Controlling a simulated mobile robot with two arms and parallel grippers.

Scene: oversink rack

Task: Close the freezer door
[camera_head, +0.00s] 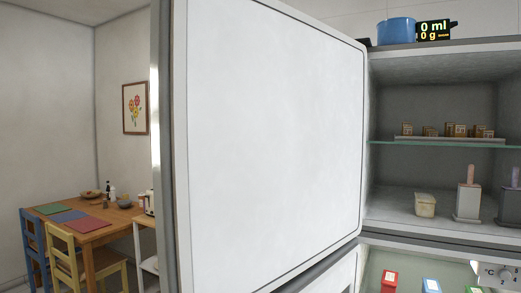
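The freezer door (275,140) is a large white panel with a grey rim, and it stands wide open. Its inner face is toward me and fills the middle of the head view. Its near upright edge (166,150) is at the left, and its far edge meets the left side of the open upper compartment. The freezer compartment (440,92) shows at the right with a glass shelf (450,145) across it. Neither of my grippers is in view.
The compartment holds several small brown boxes (460,130), a pale tub (426,205) and a grey holder (467,204). A blue pot (396,31) sits on top. Below is another open section with a red box (389,279). A wooden table (95,228) stands at the far left.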

